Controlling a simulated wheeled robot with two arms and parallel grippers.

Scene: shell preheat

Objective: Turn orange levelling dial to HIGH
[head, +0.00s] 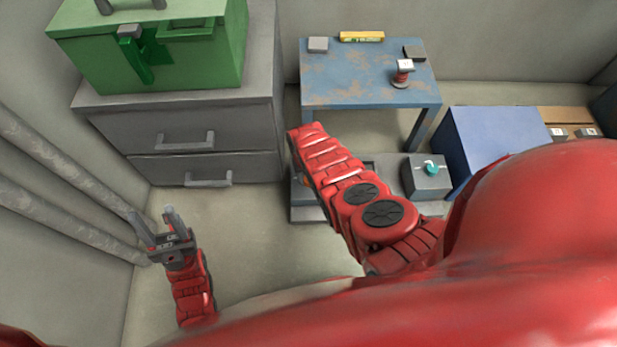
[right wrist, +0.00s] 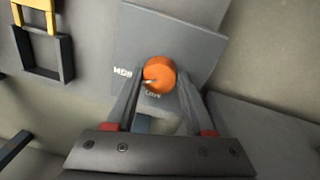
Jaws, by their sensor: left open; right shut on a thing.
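The orange levelling dial (right wrist: 160,73) sits on a grey panel (right wrist: 185,38) in the right wrist view. Its pale pointer mark faces the lower left. One blurred label lies to its left and another just below it; I cannot read them surely. My right gripper (right wrist: 158,86) is shut on the dial, with one finger on each side. In the head view my right arm hides this gripper and most of the machine around the dial. My left gripper (head: 151,213) is open and empty, above the floor at the lower left, far from the dial.
A grey drawer cabinet (head: 180,125) carries a green box (head: 165,50). A blue table (head: 355,75) stands at the back. A grey box with a teal knob (head: 431,169) is right of my right arm, near a blue block (head: 490,145). Pipes (head: 75,165) run along the left wall.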

